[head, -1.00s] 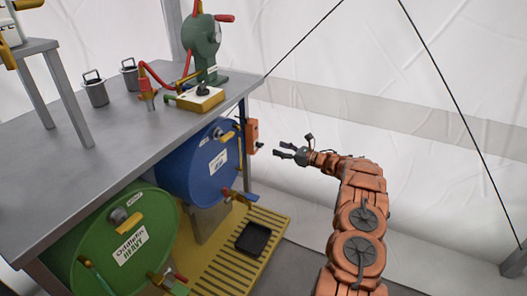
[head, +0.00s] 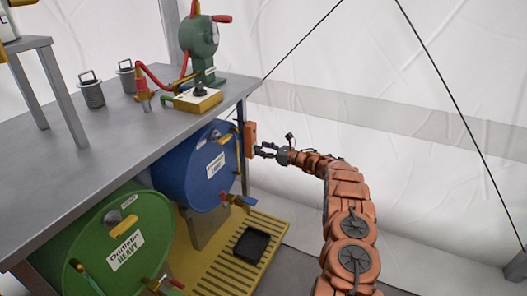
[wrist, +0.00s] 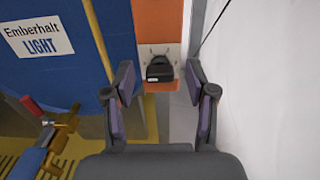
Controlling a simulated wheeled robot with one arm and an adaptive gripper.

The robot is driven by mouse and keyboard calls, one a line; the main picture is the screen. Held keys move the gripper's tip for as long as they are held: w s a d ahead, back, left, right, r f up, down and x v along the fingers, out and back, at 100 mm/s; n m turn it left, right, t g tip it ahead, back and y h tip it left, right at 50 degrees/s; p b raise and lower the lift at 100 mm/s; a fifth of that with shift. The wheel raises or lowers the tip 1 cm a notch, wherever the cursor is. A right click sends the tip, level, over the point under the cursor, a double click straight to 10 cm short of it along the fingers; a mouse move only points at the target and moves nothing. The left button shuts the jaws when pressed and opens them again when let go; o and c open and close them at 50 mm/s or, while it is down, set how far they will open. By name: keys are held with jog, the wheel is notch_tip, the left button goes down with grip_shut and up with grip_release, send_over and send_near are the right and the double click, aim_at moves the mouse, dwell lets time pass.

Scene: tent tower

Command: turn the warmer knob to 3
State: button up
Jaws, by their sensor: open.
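The warmer is an orange box (head: 250,138) fixed by the table's right leg, beside the blue drum. In the wrist view its orange front (wrist: 158,22) carries a pale dial plate (wrist: 173,51) with a black knob (wrist: 160,69). The dial's numbers are too small to read. My gripper (head: 264,150) is just right of the box in the head view and hides the knob there. In the wrist view my gripper (wrist: 160,80) is open, with one finger on each side of the knob. Neither finger visibly grips it.
A blue drum (head: 190,180) labelled Emberhalt Light is left of my gripper, with its tap (head: 238,200) sticking out below. A green drum (head: 150,215) is nearer. A grey table (head: 120,135) stands above them. The white tent wall (head: 400,100) is on the right.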

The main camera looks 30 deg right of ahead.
grip_shut()
dwell(0.3)
